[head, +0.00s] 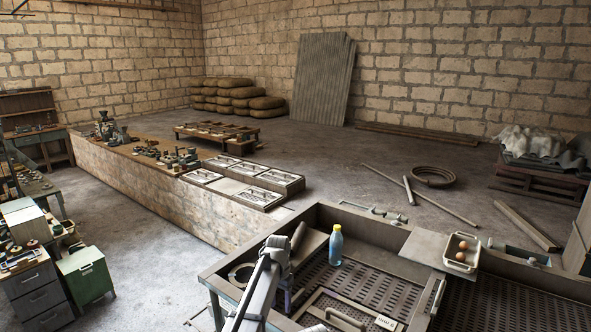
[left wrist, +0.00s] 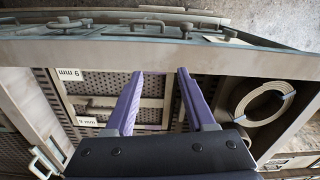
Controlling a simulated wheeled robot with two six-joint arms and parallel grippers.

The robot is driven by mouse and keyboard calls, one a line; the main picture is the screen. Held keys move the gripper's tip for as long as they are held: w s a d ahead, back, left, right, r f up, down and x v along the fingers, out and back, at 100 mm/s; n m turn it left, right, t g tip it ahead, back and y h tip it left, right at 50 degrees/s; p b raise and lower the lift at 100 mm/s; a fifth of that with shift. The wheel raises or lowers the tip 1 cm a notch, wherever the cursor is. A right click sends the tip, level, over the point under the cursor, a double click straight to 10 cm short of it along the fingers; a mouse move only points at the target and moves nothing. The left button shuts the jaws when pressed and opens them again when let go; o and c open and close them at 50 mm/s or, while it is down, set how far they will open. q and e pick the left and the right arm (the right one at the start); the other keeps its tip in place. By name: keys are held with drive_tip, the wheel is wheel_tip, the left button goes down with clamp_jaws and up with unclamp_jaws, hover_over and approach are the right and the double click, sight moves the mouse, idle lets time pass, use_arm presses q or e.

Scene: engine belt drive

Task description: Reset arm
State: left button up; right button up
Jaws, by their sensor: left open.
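My left arm shows in the head view over the near left part of the metal workbench (head: 322,213), its upper link slanting up from the bottom edge. In the left wrist view my left gripper (left wrist: 160,75) has its two purple fingers spread apart, with nothing between them. Behind the fingers lie the perforated bench floor and a frame with small white labels (left wrist: 88,121). The fingers appear clear of these; the exact height cannot be told. My right gripper is in neither view.
A blue bottle (head: 336,246) stands on the bench close to my left arm. A white tray (head: 461,252) with orange-brown round items sits at the right. A pale coil (left wrist: 262,103) lies beside the left gripper. A long stone counter (head: 150,190) stands beyond, with open floor around.

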use_arm(q)
drive_tip(key=s+a+n, duration=0.2)
drive_tip(key=s+a, duration=0.2)
drive_tip(key=s, duration=0.5)
drive_tip(key=s+a+n, duration=0.2)
drive_tip(key=s+a, duration=0.2)
drive_tip(key=s, duration=0.5)
drive_tip(key=s+a+n, duration=0.1)
drive_tip(key=s+a, duration=0.3)
drive_tip(key=s, duration=0.5)
drive_tip(key=s+d+f+m+b, duration=0.1)
drive_tip(key=s+d+f+b, duration=0.2)
drive_tip(key=d+f+b, duration=0.2)
drive_tip(key=s+d+f+m+y+b, duration=0.1)
drive_tip(key=s+d+f+m+b, duration=0.1)
drive_tip(key=d+f+b, duration=0.4)
wheel_tip(320, 180, down, 4)
drive_tip(key=s+b, duration=0.1)
drive_tip(key=b, duration=0.3)
drive_tip(key=shift+f+b, duration=0.2)
drive_tip(key=shift+b, duration=0.1)
